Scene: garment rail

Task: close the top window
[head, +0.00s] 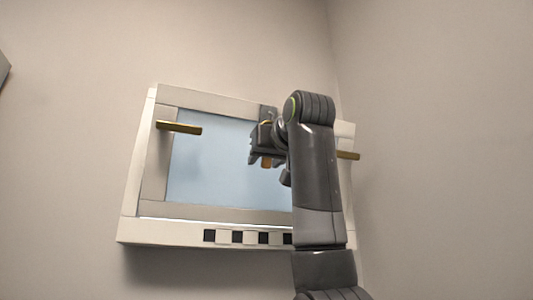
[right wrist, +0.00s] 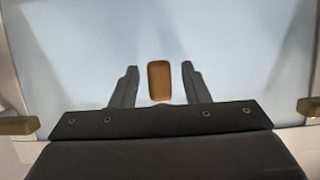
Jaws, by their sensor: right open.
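The window (head: 152,190) is on the wall in the head view, with a pale frame and light blue glass. Brass bars stick out at its left side (head: 180,127) and right side (head: 348,156). My right gripper (head: 262,160) is open in front of the glass, right of its middle. In the right wrist view, a brown block (right wrist: 159,80) shows between its two spread fingers, with a gap on each side. Whether this block is fixed to the window cannot be told. My right arm hides the window's lower right part. My left gripper is out of view.
A strip of black and white squares (head: 237,237) runs along the window's lower frame. A grey edge (head: 3,68) shows at far left.

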